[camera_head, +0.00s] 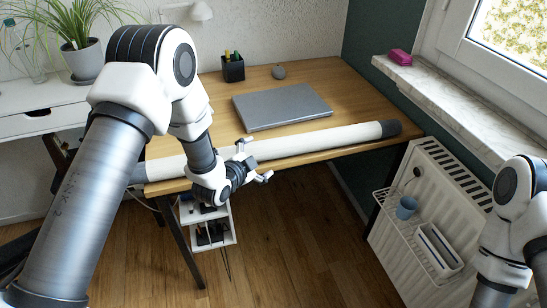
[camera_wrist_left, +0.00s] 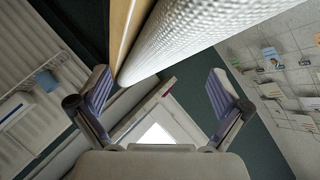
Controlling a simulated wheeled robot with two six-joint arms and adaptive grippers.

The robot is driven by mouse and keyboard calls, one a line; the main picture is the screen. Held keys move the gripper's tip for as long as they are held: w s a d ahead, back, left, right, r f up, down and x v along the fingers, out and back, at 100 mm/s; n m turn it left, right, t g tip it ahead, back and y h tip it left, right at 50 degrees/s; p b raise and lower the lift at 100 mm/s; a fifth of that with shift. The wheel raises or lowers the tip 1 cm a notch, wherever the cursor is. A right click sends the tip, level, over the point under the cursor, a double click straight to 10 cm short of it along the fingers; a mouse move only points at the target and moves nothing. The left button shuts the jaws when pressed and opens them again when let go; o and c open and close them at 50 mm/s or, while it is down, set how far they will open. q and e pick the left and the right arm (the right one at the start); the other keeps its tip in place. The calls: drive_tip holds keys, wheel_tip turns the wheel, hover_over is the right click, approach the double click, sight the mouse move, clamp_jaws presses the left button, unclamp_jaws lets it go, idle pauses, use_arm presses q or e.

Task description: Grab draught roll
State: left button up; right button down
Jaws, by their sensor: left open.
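The draught roll (camera_head: 325,138) is a long pale cylinder with dark end caps, lying along the front edge of the wooden desk. My left gripper (camera_head: 257,163) is open at the desk's front edge, right beside the middle of the roll. In the left wrist view the textured white roll (camera_wrist_left: 200,30) crosses the top of the picture, partly in the gap ahead of the two spread fingers of the gripper (camera_wrist_left: 160,88). Nothing is held. I cannot tell whether a finger touches the roll. My right gripper is out of view.
The desk (camera_head: 365,97) carries a grey closed laptop (camera_head: 282,105), a black pen cup (camera_head: 233,69) and a small grey object (camera_head: 278,72). A white radiator (camera_head: 425,215) with a blue cup (camera_head: 406,207) stands right. A small white shelf unit (camera_head: 215,235) is below the desk.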

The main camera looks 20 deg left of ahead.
sight(270, 151)
use_arm(q)
drive_tip(key=w, duration=0.1)
drive_tip(key=w+d, duration=0.1)
drive_tip(key=w, duration=0.1)
drive_tip(key=w+d+f, duration=0.1)
drive_tip(key=shift+w+d, duration=0.1)
drive_tip(key=shift+w, duration=0.25)
drive_tip(key=shift+w+f, duration=0.2)
drive_tip(key=shift+w, duration=0.15)
drive_tip(key=shift+s+r, duration=0.1)
drive_tip(key=shift+s, duration=0.05)
drive_tip(key=c, duration=1.7)
